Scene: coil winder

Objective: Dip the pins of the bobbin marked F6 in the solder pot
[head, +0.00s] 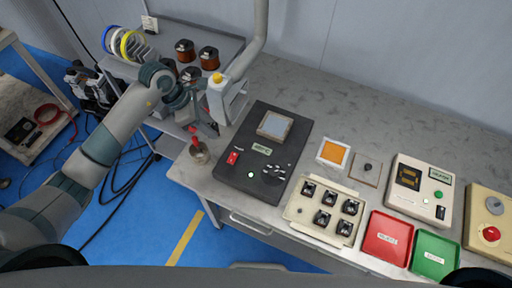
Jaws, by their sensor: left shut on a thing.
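My left gripper (203,118) is at the left end of the bench. It appears shut on the pale fume hood (232,104) with a yellow knob (216,77); the contact is partly hidden. Several small dark bobbins (322,217) sit in a cream tray (295,212) right of the pot. Their marks are too small to read, so I cannot tell which is F6. My right gripper is out of view.
A small jar (200,153) with a red-handled tool (194,136) stands below the left gripper. An orange pad (333,153), a cream tester (415,205), a red tray (387,238) and a green tray (436,254) are to the right. Copper spools (209,59) stand behind on a shelf.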

